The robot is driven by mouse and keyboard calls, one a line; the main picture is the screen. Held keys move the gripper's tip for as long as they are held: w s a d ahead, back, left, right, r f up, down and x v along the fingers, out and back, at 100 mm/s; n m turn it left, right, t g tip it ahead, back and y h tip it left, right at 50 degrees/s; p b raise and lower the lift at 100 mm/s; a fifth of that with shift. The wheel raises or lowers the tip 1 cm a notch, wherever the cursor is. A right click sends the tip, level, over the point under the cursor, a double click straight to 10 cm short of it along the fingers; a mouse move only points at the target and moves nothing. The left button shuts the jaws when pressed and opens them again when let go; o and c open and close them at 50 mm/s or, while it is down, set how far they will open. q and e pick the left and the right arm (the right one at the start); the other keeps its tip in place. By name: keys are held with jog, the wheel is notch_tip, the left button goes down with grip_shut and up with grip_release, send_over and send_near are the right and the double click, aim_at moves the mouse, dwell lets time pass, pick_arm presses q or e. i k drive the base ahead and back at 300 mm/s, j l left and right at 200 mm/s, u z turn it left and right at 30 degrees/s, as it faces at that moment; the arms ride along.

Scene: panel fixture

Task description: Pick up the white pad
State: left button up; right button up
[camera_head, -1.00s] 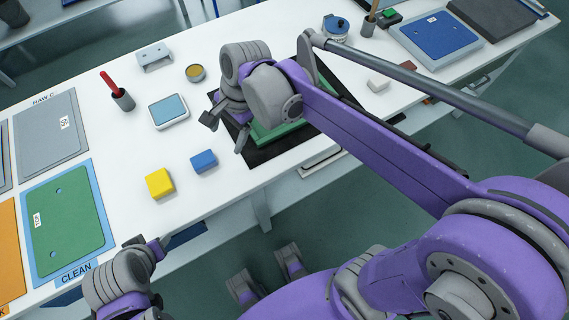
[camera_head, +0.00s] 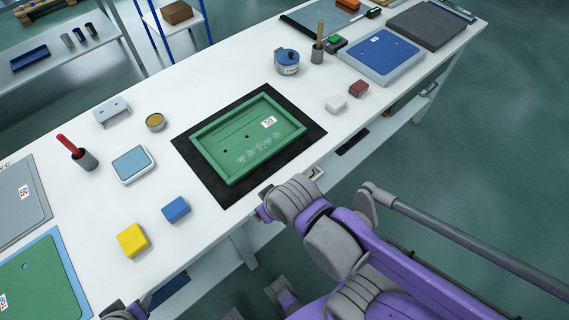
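The white pad (camera_head: 336,104) is a small whitish block lying on the white table, right of the green tray and beside a dark red block (camera_head: 358,88). Nothing touches it. My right gripper (camera_head: 264,207) is at the table's front edge, below the black mat and well short of the pad. Its fingers are mostly hidden by its own wrist, so its opening is unclear. My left gripper (camera_head: 125,311) shows only in part at the bottom edge, far from the pad.
A green tray (camera_head: 197,152) lies on a black mat (camera_head: 218,190) mid-table. A blue block (camera_head: 176,209), yellow block (camera_head: 133,240) and blue-topped box (camera_head: 133,164) are to the left. A blue tin (camera_head: 287,62), brush cup (camera_head: 317,52) and blue panel (camera_head: 381,54) stand behind.

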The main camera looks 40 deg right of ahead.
aim_at(337, 103)
jog(key=z, duration=1.9)
